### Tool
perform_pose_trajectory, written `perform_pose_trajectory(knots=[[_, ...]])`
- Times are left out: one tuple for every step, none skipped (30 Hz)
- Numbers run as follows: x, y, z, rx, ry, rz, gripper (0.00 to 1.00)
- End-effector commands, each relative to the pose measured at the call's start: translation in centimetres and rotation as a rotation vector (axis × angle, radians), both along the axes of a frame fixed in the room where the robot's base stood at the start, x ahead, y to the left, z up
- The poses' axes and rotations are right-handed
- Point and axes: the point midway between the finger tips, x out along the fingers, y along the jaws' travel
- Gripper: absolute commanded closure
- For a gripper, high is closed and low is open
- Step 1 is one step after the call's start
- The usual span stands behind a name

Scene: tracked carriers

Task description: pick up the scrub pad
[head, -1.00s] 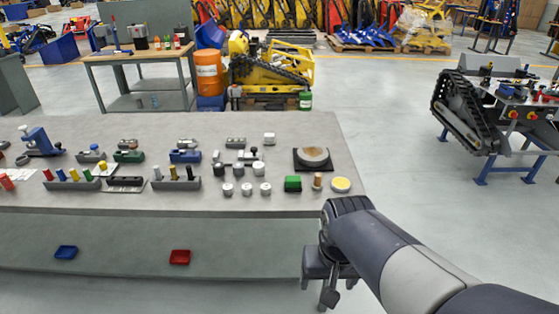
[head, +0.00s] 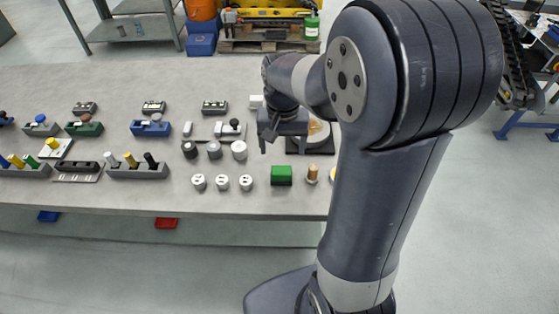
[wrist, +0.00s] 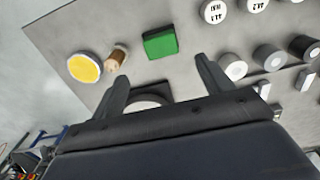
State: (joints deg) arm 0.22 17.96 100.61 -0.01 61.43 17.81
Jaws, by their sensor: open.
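The scrub pad, which I take to be the green rectangular block (head: 281,175), lies on the grey bench top (head: 60,90) near its front right part. In the wrist view the green pad (wrist: 160,43) lies just beyond the fingertips, roughly between their lines. My gripper (head: 283,145) is over the bench behind the pad, fingers pointing down. It also shows in the wrist view (wrist: 163,75), open with nothing between the fingers. The pad is apart from both fingers and fully visible in the head view.
A dark square plate (head: 318,141) is behind. My arm hides the bench's right end.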

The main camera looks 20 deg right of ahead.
Motion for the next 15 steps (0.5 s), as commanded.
perform_pose_trajectory(knots=[[-0.1, 0.0, -0.8, 0.0, 0.004, 0.0, 0.25], [-0.1, 0.0, -1.2, 0.0, 0.005, 0.0, 0.25], [-0.1, 0.0, -2.0, 0.0, 0.006, 0.0, 0.25], [-0.2, 0.0, -2.5, 0.0, 0.006, 0.0, 0.25], [-0.1, 0.0, -2.9, 0.0, 0.005, 0.0, 0.25], [-0.1, 0.0, -3.5, 0.001, 0.005, 0.0, 0.25], [-0.1, 0.0, -3.9, 0.0, 0.005, 0.0, 0.25], [-0.1, 0.0, -4.3, 0.001, 0.005, 0.0, 0.25], [-0.1, 0.0, -4.6, 0.0, 0.003, 0.0, 0.25], [-0.1, 0.0, -4.8, 0.0, 0.003, 0.0, 0.25], [-0.1, 0.0, -5.0, 0.0, 0.003, 0.0, 0.25], [-0.1, 0.0, -5.1, 0.0, 0.002, 0.0, 0.25], [-0.1, 0.0, -5.3, 0.001, 0.002, 0.001, 0.25], [0.0, 0.1, -5.5, 0.0, 0.002, 0.001, 0.25], [-0.1, 0.1, -5.9, 0.0, 0.003, 0.001, 0.25]])
